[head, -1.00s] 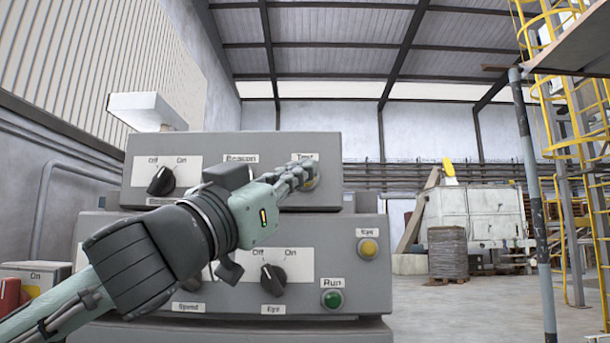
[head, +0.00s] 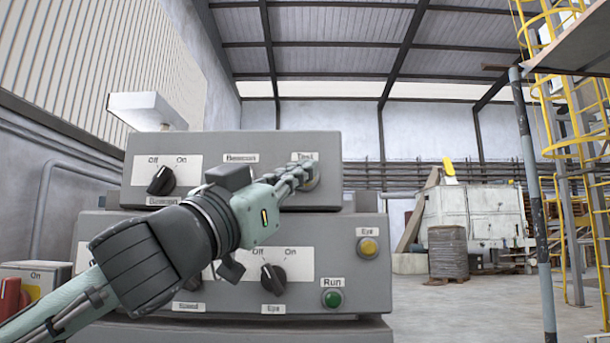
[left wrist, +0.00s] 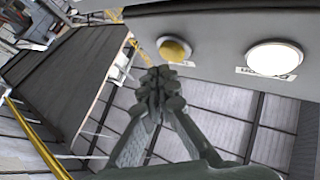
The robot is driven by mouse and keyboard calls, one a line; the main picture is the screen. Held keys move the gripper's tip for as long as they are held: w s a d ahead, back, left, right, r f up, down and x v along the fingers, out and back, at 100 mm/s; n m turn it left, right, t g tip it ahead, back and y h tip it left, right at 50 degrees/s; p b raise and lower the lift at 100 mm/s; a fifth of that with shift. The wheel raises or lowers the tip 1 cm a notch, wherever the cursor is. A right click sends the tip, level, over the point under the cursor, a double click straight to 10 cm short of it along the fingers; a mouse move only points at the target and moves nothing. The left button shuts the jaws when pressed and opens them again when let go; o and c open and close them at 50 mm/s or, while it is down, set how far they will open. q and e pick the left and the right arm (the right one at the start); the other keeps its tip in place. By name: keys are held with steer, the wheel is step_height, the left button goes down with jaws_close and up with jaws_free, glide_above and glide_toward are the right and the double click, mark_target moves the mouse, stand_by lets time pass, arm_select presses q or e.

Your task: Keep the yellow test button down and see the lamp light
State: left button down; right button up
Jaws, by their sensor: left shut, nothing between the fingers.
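The yellow test button (left wrist: 174,50) sits in a round collar on the grey upper box in the left wrist view. My left gripper (left wrist: 160,80) is shut and empty, its fingertips right at the button's edge; I cannot tell whether they press it. In the head view my left gripper (head: 308,172) reaches the spot under the "Test" label, and its fingers mostly hide the button. The beacon lamp (left wrist: 274,58) beside the button shows a bright white face and looks lit. In the head view the lamp is hidden behind my gripper. My right gripper is not in view.
The upper box has a black Off/On beacon knob (head: 161,181). The lower box carries another black knob (head: 273,279), a yellow button (head: 368,247) and a green Run button (head: 332,299). A red switch (head: 10,297) is at far left. Floor on the right is open.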

arm_select(q)
steer(key=shift+w, duration=0.1)
stand_by(0.5)
steer(key=shift+w, duration=0.35)
steer(key=shift+w, duration=0.55)
stand_by(2.2)
stand_by(0.5)
steer(key=shift+s, duration=0.95)
steer(key=s, duration=0.5)
